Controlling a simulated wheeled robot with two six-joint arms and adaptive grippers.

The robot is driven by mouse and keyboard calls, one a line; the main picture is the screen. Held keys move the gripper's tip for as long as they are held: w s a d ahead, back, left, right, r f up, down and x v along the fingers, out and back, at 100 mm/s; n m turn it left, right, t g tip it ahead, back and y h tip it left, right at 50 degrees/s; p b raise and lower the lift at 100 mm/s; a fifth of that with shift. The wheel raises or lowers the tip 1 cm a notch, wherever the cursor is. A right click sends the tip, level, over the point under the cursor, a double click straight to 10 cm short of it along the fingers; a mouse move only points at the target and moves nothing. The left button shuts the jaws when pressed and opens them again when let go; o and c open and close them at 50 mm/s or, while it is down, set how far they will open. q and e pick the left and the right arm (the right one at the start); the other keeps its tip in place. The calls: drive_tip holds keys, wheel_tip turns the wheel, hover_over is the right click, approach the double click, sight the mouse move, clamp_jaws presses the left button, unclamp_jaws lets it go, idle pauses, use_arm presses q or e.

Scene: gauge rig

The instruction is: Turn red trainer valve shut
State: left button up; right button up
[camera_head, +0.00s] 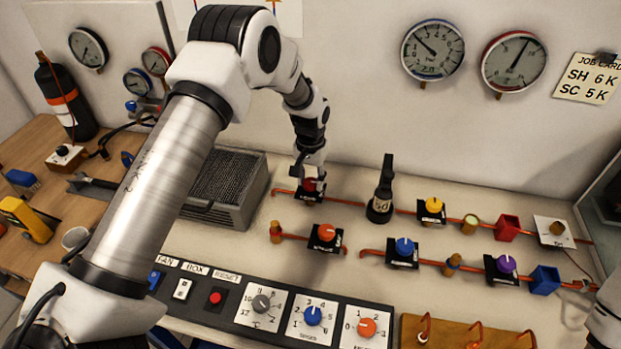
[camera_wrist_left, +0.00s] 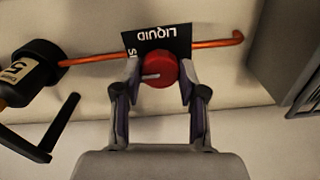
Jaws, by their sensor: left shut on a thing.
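The red valve knob (camera_wrist_left: 160,70) sits on a black plate lettered "LIQUID" (camera_wrist_left: 165,38) on a copper pipe, in the left wrist view. Its white pointer mark lies roughly along the pipe's line. My left gripper (camera_wrist_left: 156,78) is shut on the red knob, with one finger on each side. In the head view the red knob (camera_head: 309,185) shows under my left gripper (camera_head: 308,172), partly covered by it. My right gripper is not in view; a white part of mine shows at the right edge.
A black bottle-like fitting (camera_head: 380,200) stands on the same pipe to the right. A grey ribbed box (camera_head: 222,188) is close on the left. Orange (camera_head: 326,233), blue (camera_head: 404,247), yellow (camera_head: 433,205) and purple (camera_head: 506,264) knobs stand nearby. Two large gauges hang on the wall.

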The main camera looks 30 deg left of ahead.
sight(311, 182)
use_arm(q)
drive_tip(key=shift+s+f, duration=0.1)
drive_tip(key=o, duration=1.1)
drive_tip(key=shift+o, duration=0.2)
wheel_tip(311, 182, up, 12)
drive_tip(key=shift+w, duration=0.2)
